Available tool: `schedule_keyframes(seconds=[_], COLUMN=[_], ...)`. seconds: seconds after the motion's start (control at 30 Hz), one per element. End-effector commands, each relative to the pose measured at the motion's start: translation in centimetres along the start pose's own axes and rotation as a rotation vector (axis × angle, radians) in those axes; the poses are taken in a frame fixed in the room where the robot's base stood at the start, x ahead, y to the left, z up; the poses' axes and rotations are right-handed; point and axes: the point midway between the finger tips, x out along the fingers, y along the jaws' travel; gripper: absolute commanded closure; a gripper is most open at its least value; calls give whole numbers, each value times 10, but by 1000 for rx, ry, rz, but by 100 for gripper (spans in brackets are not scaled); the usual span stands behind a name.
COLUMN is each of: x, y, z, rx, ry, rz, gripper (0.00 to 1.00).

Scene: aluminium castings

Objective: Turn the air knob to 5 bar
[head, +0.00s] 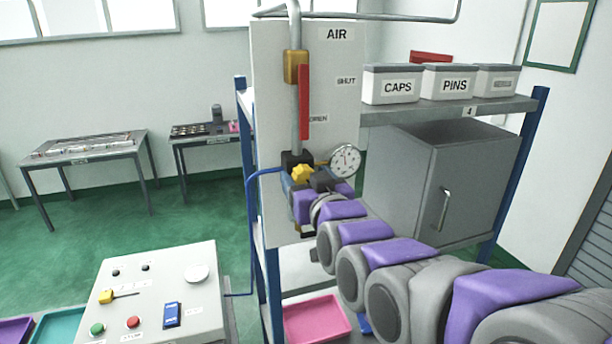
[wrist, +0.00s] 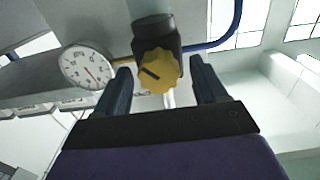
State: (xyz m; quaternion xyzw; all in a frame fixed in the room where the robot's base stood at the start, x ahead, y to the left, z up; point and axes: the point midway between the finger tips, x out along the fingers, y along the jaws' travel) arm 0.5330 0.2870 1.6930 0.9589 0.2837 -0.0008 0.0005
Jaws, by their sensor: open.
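The air knob (head: 302,174) is yellow and ridged, below a dark regulator body on the AIR panel (head: 270,130). In the wrist view the yellow knob (wrist: 158,71) shows a dark pointer mark and sits between the two fingers of my gripper (wrist: 160,88). The fingers are apart on either side of it, with gaps visible. A round white pressure gauge (head: 345,160) is right of the knob; it also shows in the wrist view (wrist: 87,66), its numbers too small to read surely. In the head view my arm hides the gripper's fingertips partly.
A blue hose (head: 262,175) runs left of the regulator. A grey cabinet (head: 440,185) and shelf stand at right. A control box (head: 160,290) is at lower left.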

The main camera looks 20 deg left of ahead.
Motion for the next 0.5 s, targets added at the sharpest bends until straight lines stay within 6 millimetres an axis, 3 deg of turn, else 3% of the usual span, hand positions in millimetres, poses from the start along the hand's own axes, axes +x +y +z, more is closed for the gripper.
schedule_keyframes(seconds=[0.37,0.5], x=[3,3], y=[0,0], z=[0,0], rx=[0,0], ry=[1,0], rz=[0,0], gripper=[29,42])
